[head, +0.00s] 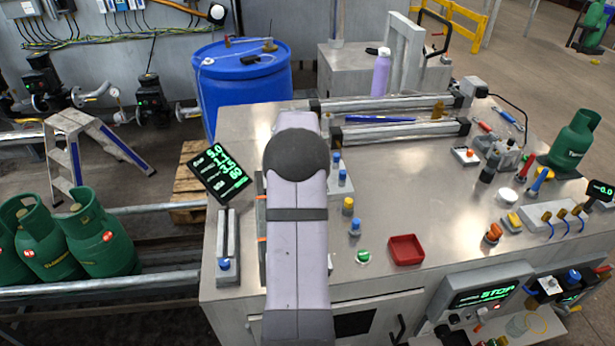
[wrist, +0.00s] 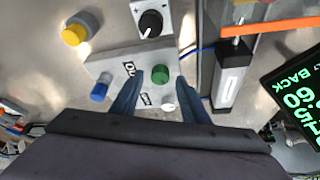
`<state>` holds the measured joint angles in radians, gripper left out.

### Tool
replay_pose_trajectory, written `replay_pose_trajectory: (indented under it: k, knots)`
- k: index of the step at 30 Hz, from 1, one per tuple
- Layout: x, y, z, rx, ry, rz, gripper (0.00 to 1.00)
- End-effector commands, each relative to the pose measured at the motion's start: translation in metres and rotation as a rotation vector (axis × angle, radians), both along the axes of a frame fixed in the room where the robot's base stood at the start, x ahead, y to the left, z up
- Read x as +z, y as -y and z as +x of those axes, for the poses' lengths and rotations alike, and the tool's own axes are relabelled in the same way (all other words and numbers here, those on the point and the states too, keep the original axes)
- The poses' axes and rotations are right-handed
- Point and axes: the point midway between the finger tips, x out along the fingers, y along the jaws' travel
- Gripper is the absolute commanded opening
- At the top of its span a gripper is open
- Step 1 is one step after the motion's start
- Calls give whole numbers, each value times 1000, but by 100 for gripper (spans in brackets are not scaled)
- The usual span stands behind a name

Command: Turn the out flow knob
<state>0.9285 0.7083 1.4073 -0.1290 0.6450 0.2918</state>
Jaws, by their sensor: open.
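In the wrist view, my gripper (wrist: 160,78) is open, its two dark blue fingers apart. A round green knob or button (wrist: 160,73) shows between the fingertips; I cannot tell how far below them it is. It sits on a grey plate (wrist: 105,62) with a partly hidden label that seems to begin "OU". A blue knob (wrist: 99,91) is at the plate's left end. A black dial (wrist: 151,20) with a white pointer and a plus mark is just above the plate. I cannot tell for sure which is the out flow knob. In the head view, my arm hides the gripper.
A tilted black display (head: 217,171) with green digits stands left of my arm; it also shows in the wrist view (wrist: 297,95). A yellow-topped fitting (wrist: 75,33) is near the plate. A red tray (head: 406,250) and several small fittings lie on the metal bench (head: 400,190).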

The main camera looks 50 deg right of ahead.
Motion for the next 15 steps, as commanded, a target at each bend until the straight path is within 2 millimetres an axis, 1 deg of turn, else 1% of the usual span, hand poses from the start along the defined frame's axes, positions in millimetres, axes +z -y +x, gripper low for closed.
replay_pose_trajectory:
  k: [4, 13, 14, 15]
  knots:
    - [-6, 3, 1, 0, 0, 0, 41]
    - [-8, 3, 1, 0, 0, -1, 41]
    - [-8, 3, 1, 0, 0, -1, 37]
    - [-8, 3, 1, 0, 0, -1, 27]
